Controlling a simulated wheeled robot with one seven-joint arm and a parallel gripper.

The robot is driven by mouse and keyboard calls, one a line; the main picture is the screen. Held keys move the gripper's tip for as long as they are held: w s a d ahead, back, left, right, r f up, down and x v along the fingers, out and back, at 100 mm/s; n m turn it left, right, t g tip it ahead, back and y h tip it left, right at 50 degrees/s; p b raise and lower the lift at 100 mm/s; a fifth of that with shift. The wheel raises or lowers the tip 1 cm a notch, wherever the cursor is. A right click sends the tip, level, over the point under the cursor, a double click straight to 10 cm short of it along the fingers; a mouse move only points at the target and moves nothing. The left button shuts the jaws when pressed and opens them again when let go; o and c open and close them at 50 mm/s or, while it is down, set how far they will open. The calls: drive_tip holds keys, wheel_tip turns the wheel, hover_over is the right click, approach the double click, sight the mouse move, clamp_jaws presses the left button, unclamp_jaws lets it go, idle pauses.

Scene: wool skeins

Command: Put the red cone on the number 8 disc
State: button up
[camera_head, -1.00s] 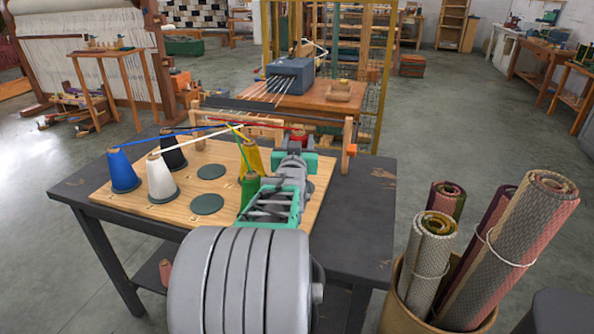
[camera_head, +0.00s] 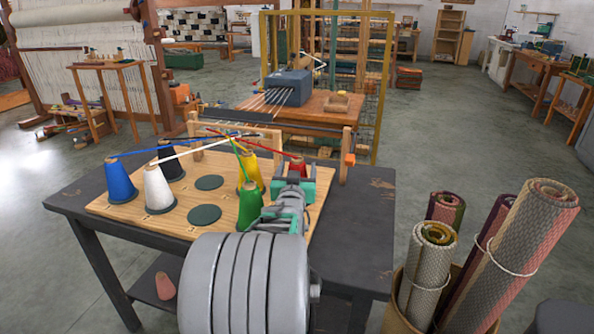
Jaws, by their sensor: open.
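The red cone (camera_head: 297,165) stands at the right back of the wooden board (camera_head: 167,222), mostly hidden behind my gripper. A red thread runs from it to the left. My gripper (camera_head: 293,180) is open at the red cone; I cannot tell whether the fingers touch it or stand around it. Two empty dark green discs lie mid-board, a back disc (camera_head: 209,183) and a front disc (camera_head: 204,215). Their numbers are not readable, so I cannot tell which is number 8.
Green (camera_head: 249,208) and yellow (camera_head: 250,175) cones stand left of my gripper. White (camera_head: 158,188), blue (camera_head: 119,181) and black (camera_head: 171,160) cones stand at the left. Threads cross above the board to a wooden rack (camera_head: 235,130). Rolled rugs (camera_head: 430,265) stand at right.

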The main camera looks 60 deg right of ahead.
drive_tip(key=shift+a+r, duration=0.15)
drive_tip(key=shift+r, duration=0.05)
drive_tip(key=p+v, duration=0.1)
drive_tip(key=v, duration=1)
drive_tip(key=shift+s+a, duration=0.2)
drive_tip(key=shift+a, duration=0.15)
